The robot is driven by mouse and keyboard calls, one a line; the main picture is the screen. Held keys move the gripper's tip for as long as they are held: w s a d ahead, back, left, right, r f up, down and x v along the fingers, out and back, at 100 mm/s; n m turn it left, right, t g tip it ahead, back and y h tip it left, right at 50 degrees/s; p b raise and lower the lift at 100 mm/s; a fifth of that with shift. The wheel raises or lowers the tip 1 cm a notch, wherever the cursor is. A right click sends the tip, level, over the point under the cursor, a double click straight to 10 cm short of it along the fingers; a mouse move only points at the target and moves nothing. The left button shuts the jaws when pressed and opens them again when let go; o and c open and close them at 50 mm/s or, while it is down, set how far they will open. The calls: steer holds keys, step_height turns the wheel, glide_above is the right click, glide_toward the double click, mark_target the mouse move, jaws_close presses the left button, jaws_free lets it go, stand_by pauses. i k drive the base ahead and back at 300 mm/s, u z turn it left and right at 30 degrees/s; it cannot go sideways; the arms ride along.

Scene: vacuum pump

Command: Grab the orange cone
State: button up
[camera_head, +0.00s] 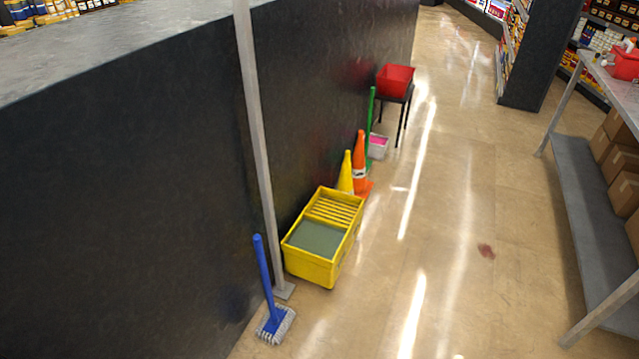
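The orange cone (361,152) stands upright on the floor by the dark wall, near the middle of the head view. It has a pale band low on its body and an orange base. A yellow cone (346,170) stands just left of it. A yellow mop bucket (313,262) stands in front of both and hides the yellow cone's lower part. My gripper is not in this view.
A blue mop (264,275) and a grey post (256,125) stand left of the bucket. Behind the cone are a green handle (370,118), a small pink-and-white bucket (378,148) and a red bin (395,80) on a stool. Floor (455,210) is open rightward, before a metal table (585,205).

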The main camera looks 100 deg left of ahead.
mark_target(362, 186)
steer(key=u, duration=0.8)
steer(key=k, duration=1.05)
steer(key=u, duration=1.35)
steer(key=i, duration=1.15)
steer(key=u, duration=0.8)
steer(key=i, duration=1.15)
steer(key=u, duration=0.1)
